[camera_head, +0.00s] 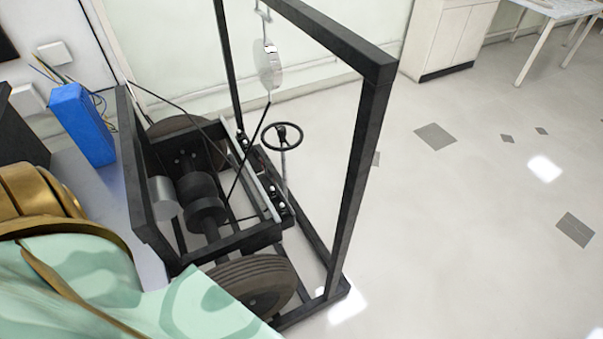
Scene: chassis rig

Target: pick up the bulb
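I cannot pick out a bulb for certain in the head view. A pale round disc-like thing (267,65) hangs on a thin rod inside the tall black frame; I cannot tell what it is. Small light-coloured bits sit along the front bar (262,187) of the chassis rig, too small to identify. Neither of my grippers shows. Gold and pale green parts of my own body fill the lower left corner and hide what lies behind them.
The black chassis rig (362,165) has a tall frame, a steering wheel (282,137) and tyres (255,284). A blue box (82,124) stands on a grey surface at the left. A white cabinet (447,38) stands at the back. The floor (480,230) at right is clear.

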